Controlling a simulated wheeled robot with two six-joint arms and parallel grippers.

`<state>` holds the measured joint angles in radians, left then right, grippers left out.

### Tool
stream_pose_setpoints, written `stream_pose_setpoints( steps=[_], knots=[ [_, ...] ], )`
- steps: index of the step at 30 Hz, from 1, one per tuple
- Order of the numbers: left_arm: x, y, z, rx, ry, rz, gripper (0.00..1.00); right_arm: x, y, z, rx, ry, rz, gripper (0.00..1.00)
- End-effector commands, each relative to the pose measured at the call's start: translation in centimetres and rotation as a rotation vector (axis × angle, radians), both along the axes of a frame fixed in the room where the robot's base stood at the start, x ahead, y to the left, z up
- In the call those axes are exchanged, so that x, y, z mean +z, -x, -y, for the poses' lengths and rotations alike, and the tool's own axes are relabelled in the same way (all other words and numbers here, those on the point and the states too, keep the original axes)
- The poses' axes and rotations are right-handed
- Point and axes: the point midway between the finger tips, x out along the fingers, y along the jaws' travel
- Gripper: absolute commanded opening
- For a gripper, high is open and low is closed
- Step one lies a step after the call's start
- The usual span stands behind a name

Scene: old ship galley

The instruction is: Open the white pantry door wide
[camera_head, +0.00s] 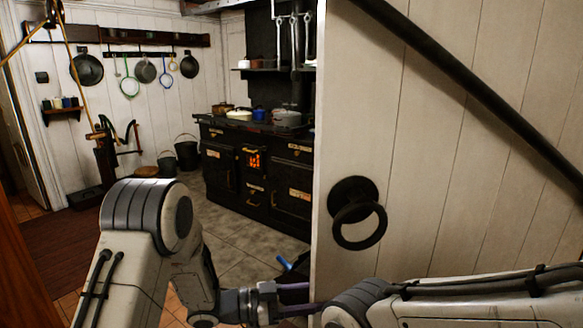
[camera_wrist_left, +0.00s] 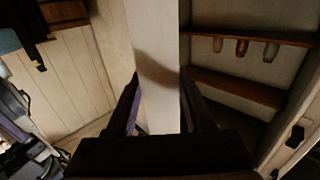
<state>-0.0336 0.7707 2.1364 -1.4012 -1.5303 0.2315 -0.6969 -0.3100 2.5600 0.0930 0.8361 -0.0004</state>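The white pantry door (camera_head: 440,170) is a planked panel that fills the right side of the head view. A dark ring handle (camera_head: 358,213) sits near its left edge, and a dark diagonal bar crosses its face. My left gripper (camera_head: 308,298) is at the door's left edge, low down.
A black stove (camera_head: 255,175) with pots stands beyond the door, with buckets (camera_head: 187,152) at its left. Pans hang on the back wall. Stone floor (camera_head: 240,250) lies open before the stove. Shelves (camera_wrist_left: 240,85) show beside the door edge in the wrist view.

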Motion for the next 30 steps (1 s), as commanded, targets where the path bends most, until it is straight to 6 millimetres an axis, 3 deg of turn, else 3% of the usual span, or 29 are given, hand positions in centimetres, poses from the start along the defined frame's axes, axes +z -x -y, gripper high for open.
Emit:
stream_pose_setpoints(
  steps=[11,26,30],
  knots=[
    [0.0,0.2,0.0,0.007,0.001,0.0,0.0,0.0,0.0,0.0,0.0,0.0,0.0,0.5],
    [-0.1,8.4,1.7,0.086,0.0,-0.003,0.0,-0.9,0.0,0.0,0.0,0.0,0.0,0.5],
    [0.8,8.9,1.9,0.094,0.002,-0.009,0.0,2.6,0.0,0.0,0.0,-0.001,0.001,0.5]
  ],
)
